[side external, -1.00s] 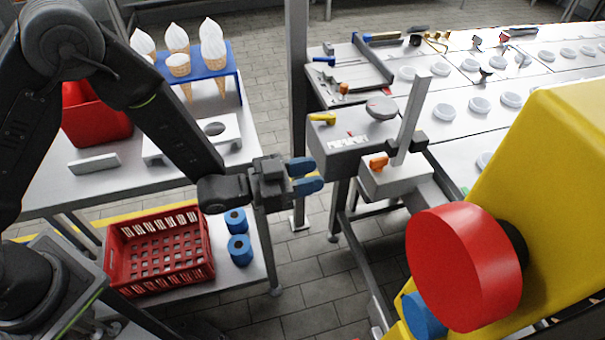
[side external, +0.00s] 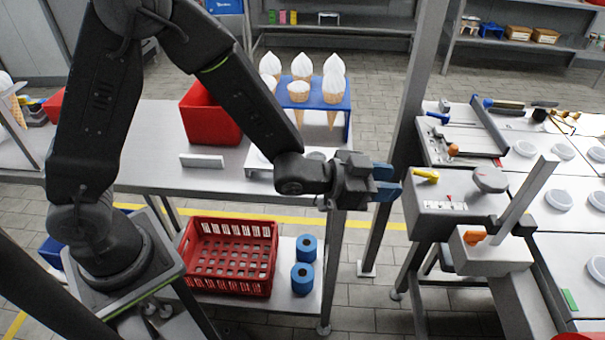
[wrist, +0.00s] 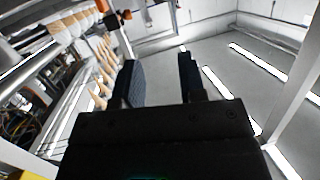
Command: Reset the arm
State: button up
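My gripper (side external: 386,182) is stretched out level to the right, above the gap between the left table and the grey machine. Its two blue fingers are apart with nothing between them. In the wrist view my gripper (wrist: 160,75) also shows its fingers spread and empty, with the ceiling lights beyond. My arm is bent, with its elbow high and the forearm sloping down to the right. Ice cream cones (side external: 302,68) with white tops stand in a blue rack (side external: 330,101) behind the forearm. Cones also show at the left of the wrist view (wrist: 85,28).
A grey machine with a yellow lever (side external: 426,175) stands just right of my gripper. A post (side external: 412,120) rises behind it. A red bin (side external: 212,118) is on the left table; a red crate (side external: 228,262) and two blue rolls (side external: 303,264) are on the lower shelf.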

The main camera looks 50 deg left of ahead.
jog(key=s+a+r+n+y, duration=0.25)
jog(key=a+r+y, duration=0.25)
jog(key=a+r, duration=0.3)
jog(key=s+a+r+n+g+y, duration=0.1)
jog(key=s+a, duration=0.4)
jog(key=s, duration=0.5)
jog(key=s+a+r+n+g+y, duration=0.2)
jog(key=s+a+n+g, duration=0.2)
jog(key=s, duration=0.7)
jog(key=shift+a+r+g, duration=0.4)
jog(key=shift+a+g, duration=0.35)
jog(key=shift+g, duration=0.45)
jog(key=shift+o, duration=0.3)
jog(key=shift+w, duration=0.1)
